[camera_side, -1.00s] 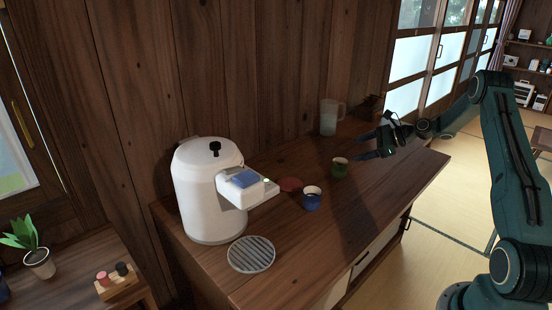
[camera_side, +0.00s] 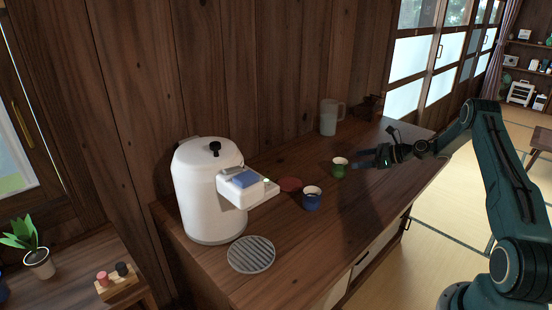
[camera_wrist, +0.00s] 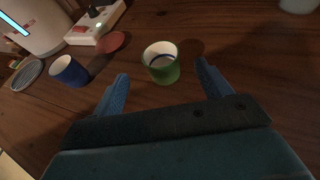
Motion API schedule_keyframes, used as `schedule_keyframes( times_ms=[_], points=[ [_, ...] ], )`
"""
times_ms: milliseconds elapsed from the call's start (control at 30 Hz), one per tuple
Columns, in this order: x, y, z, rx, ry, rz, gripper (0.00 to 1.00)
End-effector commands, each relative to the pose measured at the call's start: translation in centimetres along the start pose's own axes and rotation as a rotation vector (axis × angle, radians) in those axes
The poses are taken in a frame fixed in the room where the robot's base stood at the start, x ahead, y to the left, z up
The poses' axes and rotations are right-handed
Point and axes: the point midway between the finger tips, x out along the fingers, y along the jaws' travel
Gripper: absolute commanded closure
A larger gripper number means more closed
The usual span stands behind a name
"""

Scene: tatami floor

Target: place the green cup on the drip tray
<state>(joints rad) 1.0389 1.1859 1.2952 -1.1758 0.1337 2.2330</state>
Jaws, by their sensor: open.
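The green cup (camera_side: 339,168) stands upright on the wooden counter, and it also shows in the wrist view (camera_wrist: 161,64), with a pale inside. My gripper (camera_side: 364,160) is low over the counter, just right of the cup in the side view. In the wrist view my gripper (camera_wrist: 164,84) is open, its two blue fingers pointing toward the cup, which stands just beyond and between the tips. Nothing is held. The round slatted drip tray (camera_side: 251,254) lies empty below the spout of the white dispenser. The tray also shows at the left edge of the wrist view (camera_wrist: 27,75).
A blue cup (camera_side: 312,198) stands between the green cup and the white dispenser (camera_side: 205,190). A flat red disc (camera_side: 289,184) lies behind it. The counter's front strip is clear.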

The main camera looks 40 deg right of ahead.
Motion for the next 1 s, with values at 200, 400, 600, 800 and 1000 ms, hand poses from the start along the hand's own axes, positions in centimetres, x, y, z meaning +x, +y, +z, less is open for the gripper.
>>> schedule_keyframes(
  times_ms=[200,400,600,800,1000],
  points=[
    [3.3,0.1,-0.1,-0.001,0.001,0.002,0.23],
    [4.7,0.0,0.0,-0.001,-0.001,0.0,0.23],
    [4.8,0.0,0.0,-0.001,-0.001,0.0,0.23],
    [5.8,0.0,-0.1,-0.001,0.0,0.001,0.23],
    [8.2,0.0,-0.1,-0.002,-0.001,0.002,0.23]
  ],
)
